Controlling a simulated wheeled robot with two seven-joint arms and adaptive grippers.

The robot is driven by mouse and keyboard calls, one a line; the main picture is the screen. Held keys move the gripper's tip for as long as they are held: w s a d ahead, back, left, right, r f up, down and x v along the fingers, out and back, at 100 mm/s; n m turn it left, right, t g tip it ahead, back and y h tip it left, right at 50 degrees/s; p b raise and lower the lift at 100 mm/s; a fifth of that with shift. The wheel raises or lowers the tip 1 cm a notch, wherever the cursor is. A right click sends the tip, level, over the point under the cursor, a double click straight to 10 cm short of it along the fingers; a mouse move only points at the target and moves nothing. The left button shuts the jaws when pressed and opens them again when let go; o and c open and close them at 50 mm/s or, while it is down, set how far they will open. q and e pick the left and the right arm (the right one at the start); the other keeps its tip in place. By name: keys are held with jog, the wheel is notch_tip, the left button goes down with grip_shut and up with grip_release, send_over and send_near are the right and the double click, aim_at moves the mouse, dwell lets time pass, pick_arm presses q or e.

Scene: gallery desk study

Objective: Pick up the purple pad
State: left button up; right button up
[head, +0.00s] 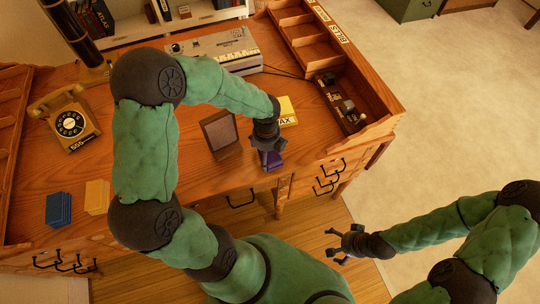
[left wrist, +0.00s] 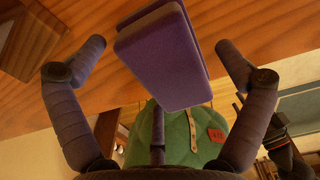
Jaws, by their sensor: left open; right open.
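The purple pad (head: 276,160) lies near the front edge of the wooden desk, partly hidden under my left gripper (head: 268,153). In the left wrist view, the purple pad (left wrist: 165,55) looks like two stacked layers and sits between the two spread fingers of my left gripper (left wrist: 158,48). A gap shows on each side, so the fingers do not touch it. My right gripper (head: 346,243) is open and empty, over the floor in front of the desk's right part.
A brown upright block (head: 221,133) stands just left of my left gripper. A yellow labelled box (head: 288,108) is behind it. A telephone (head: 70,122), a blue pad (head: 59,209) and an orange-yellow pad (head: 97,197) lie at the left. A grey machine (head: 215,48) stands at the back.

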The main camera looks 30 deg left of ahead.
pick_arm(q)
jog(key=shift+r, duration=0.1)
jog(key=c, duration=1.2)
jog(key=shift+r+p, duration=0.35)
jog(key=shift+r, duration=0.1)
jog(key=r, duration=0.1)
jog(key=r+p, duration=0.2)
jog(key=shift+s+r, duration=0.2)
jog(key=shift+s, duration=0.1)
jog(key=s+r+p, duration=0.1)
jog(key=s+r, duration=0.2)
jog(key=s, duration=0.1)
jog(key=s+r+p, duration=0.2)
jog(key=s, duration=0.3)
jog(key=s+d+r+p, duration=0.1)
jog(key=s+r+p, duration=0.1)
jog(key=s+r, duration=0.1)
jog(key=shift+s+d+r, duration=0.1)
jog(key=shift+s+r, duration=0.25)
jog(key=shift+s, duration=0.35)
jog(key=shift+o, duration=0.6)
